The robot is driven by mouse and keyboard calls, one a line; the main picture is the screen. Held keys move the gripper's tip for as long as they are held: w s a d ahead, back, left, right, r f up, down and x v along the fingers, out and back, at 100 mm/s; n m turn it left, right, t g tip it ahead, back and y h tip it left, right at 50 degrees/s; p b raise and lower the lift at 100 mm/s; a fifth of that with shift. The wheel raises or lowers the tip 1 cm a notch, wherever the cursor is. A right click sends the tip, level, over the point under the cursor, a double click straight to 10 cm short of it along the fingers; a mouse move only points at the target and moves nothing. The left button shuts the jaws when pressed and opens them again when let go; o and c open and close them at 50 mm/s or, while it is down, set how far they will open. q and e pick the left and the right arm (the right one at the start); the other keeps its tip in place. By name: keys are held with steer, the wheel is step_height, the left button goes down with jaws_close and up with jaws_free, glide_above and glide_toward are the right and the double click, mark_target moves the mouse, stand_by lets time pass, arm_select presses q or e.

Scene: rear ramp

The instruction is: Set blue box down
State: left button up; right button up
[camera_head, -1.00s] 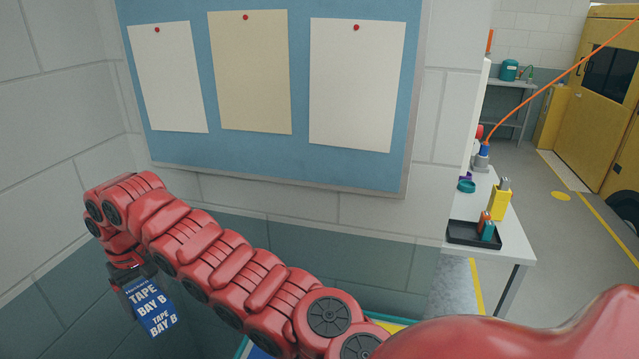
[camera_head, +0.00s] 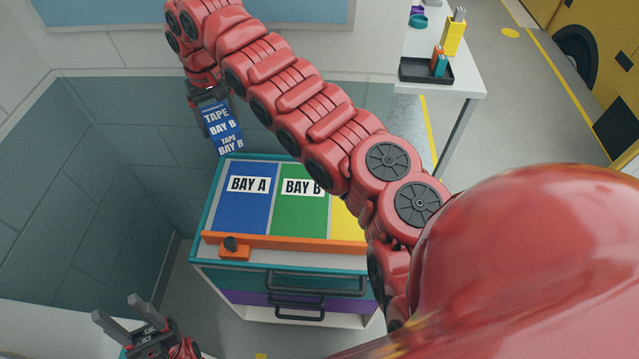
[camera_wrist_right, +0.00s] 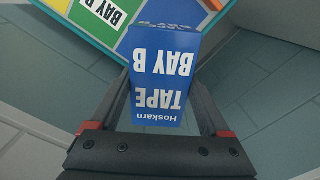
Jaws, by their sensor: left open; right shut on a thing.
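The blue box (camera_head: 221,128), printed "TAPE BAY B", is held in my right gripper (camera_head: 209,103). It hangs tilted in the air near the back left corner of the cabinet top. In the right wrist view the blue box (camera_wrist_right: 163,75) sits between the two fingers of my right gripper (camera_wrist_right: 160,110). The cabinet top has a blue panel marked BAY A (camera_head: 243,213), a green panel marked BAY B (camera_head: 299,214) and a partly hidden yellow panel (camera_head: 346,222). My left gripper (camera_head: 122,315) is open and empty at the lower left.
The cabinet (camera_head: 207,244) has an orange front bar (camera_head: 300,244) with an orange block and black knob (camera_head: 232,247). My right arm crosses above its right part. A white table (camera_head: 468,74) with a black tray (camera_head: 425,70) stands at the back right. Walls enclose the left side.

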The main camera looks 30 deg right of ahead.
steer(key=a+f+m+b, duration=0.1)
steer(key=a+f+m, duration=0.1)
steer(key=f, duration=0.6)
steer(key=shift+w+a+f, duration=0.15)
steer(key=shift+w+a, duration=0.15)
steer(key=shift+a, duration=0.5)
steer(key=s+d+f+m+p, duration=0.1)
steer(key=d+f+m, duration=0.1)
steer(key=d+f, duration=0.2)
steer(key=shift+d+f+m, duration=0.15)
steer(key=shift+d+m, duration=0.25)
steer(key=shift+d, duration=0.1)
steer(key=s+d+f+m+p, duration=0.2)
steer(key=s+d+f, duration=0.1)
steer(key=d, duration=0.4)
steer(key=shift+d+p, duration=0.35)
steer(key=shift+d, duration=0.05)
step_height(320, 180, down, 6)
steer(key=shift+r+p, duration=0.25)
steer(key=shift+p, duration=0.7)
steer(key=shift+f, duration=0.4)
steer(key=shift+s+f+p, duration=0.1)
steer(key=shift+f+p, duration=0.25)
steer(key=shift+f, duration=1.5)
